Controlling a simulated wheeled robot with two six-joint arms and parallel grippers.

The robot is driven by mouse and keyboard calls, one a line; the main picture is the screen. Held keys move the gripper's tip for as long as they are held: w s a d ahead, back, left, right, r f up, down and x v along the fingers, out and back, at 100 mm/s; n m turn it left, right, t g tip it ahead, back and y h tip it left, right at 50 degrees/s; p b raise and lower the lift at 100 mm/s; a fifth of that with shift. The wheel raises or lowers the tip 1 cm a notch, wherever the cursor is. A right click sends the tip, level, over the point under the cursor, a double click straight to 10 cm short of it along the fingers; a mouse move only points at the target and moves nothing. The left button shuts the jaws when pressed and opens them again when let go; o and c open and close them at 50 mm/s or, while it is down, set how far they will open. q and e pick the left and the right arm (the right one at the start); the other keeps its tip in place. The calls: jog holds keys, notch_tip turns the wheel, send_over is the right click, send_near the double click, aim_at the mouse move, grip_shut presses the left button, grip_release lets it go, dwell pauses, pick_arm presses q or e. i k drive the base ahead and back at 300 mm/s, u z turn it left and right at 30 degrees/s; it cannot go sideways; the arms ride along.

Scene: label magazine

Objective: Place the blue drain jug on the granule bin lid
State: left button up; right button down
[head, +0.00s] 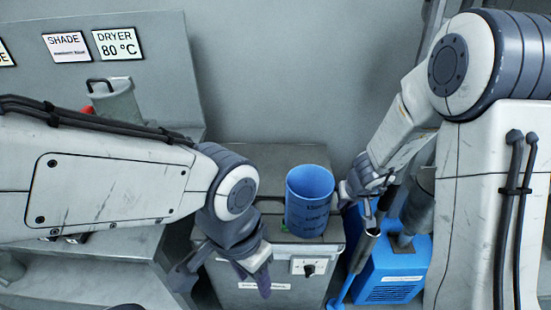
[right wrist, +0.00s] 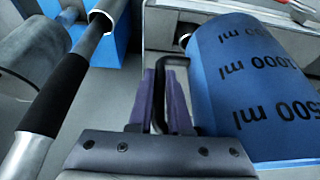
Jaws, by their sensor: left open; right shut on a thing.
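The blue drain jug (head: 310,203) is upright over the front part of the grey granule bin lid (head: 333,233). Its volume marks show in the right wrist view (right wrist: 258,85). My right gripper (head: 360,190) is shut on the jug's black handle (right wrist: 160,98), at the jug's right side in the head view. I cannot tell whether the jug's base touches the lid. My left gripper (head: 225,272) is open and empty in front of the bin's left side. My left gripper and wrist hide part of the bin.
A blue machine (head: 390,270) and a metal tube with a dark grip (head: 363,250) stand right of the bin. A grey jug (head: 117,100) stands at the left, below the "DRYER 80 °C" label (head: 117,43). A control knob (head: 309,268) is on the bin's front.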

aim_at(277, 173)
jog(key=i, duration=1)
jog(key=u, duration=0.05)
